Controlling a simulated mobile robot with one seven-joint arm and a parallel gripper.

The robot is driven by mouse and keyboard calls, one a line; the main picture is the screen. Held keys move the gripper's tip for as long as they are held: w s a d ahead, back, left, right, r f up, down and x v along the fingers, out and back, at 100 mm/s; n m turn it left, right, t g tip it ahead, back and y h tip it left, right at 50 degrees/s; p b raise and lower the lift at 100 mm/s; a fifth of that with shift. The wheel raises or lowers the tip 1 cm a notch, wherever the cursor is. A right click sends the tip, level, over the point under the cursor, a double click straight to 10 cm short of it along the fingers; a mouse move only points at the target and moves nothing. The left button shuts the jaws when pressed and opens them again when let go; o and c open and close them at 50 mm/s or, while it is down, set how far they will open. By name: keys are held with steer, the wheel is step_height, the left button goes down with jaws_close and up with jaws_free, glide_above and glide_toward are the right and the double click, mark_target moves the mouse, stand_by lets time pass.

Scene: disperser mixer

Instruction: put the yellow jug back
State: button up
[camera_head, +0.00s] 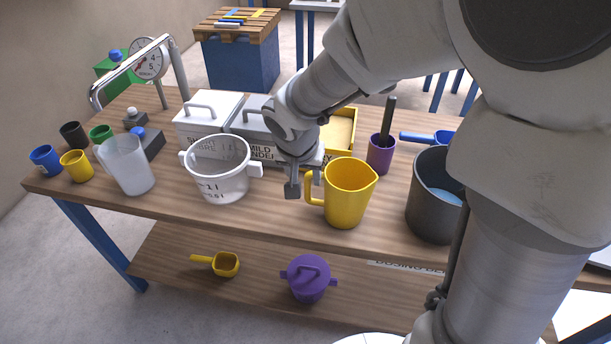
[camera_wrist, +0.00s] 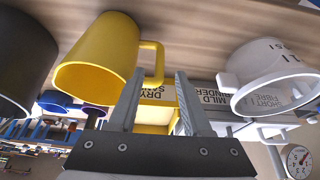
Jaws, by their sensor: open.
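The yellow jug (camera_head: 347,194) stands upright on the workbench (camera_head: 275,209), near its front edge, with its handle toward the left. My gripper (camera_head: 292,190) is just left of that handle, low over the bench. In the wrist view my gripper (camera_wrist: 159,76) is open, with its two fingers apart and nothing held. The jug (camera_wrist: 103,55) shows upper left there, its handle near the left fingertip. I cannot tell whether finger and handle touch.
A white pot (camera_head: 219,185) stands left of my gripper, and a dark grey pot (camera_head: 433,206) right of the jug. Bins, including a yellow tray (camera_head: 341,133), and a purple cup (camera_head: 381,154) stand behind. A frosted jug (camera_head: 127,165) is further left.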

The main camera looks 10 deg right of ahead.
steer(key=s+d+r+n, duration=0.1)
steer(key=s+d+r, duration=0.3)
steer(key=s+r, duration=0.3)
steer(key=s+d+r+n+t+y, duration=0.1)
steer(key=s+d+r+n, duration=0.1)
steer(key=s+d+r, duration=0.2)
steer(key=s+r, duration=0.3)
steer(key=s, duration=0.4)
steer(key=shift+d+n+p, duration=0.2)
steer(key=shift+n+p, duration=0.1)
steer(key=shift+p, duration=0.1)
steer(key=shift+s, duration=0.1)
